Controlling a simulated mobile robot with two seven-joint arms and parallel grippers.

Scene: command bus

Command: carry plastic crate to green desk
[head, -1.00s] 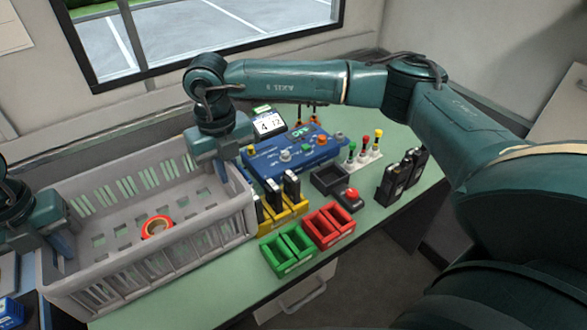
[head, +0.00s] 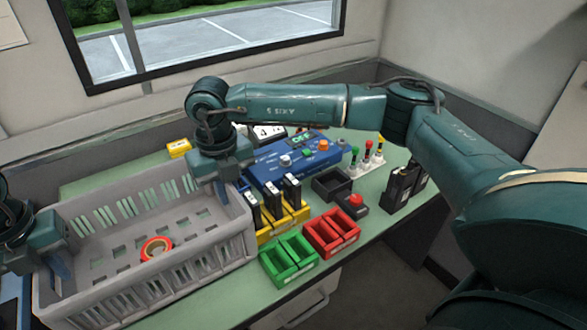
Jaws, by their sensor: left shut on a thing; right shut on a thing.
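The grey plastic crate (head: 205,263) is at the left of the head view, over the left part of the green desk (head: 376,205). A red-orange tape roll (head: 156,249) lies on the crate's floor. My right gripper (head: 222,188) is shut on the crate's right end wall near its back corner. My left gripper (head: 58,268) is shut on the crate's left end wall, partly cut by the picture's edge. The crate looks level. I cannot tell whether its bottom touches the desk.
Right of the crate stand a yellow rack (head: 284,220) with black devices, a green bin (head: 290,258), a red bin (head: 332,232), a blue control panel (head: 292,160) and a red button box (head: 353,203). A yellow box (head: 179,148) lies behind the crate.

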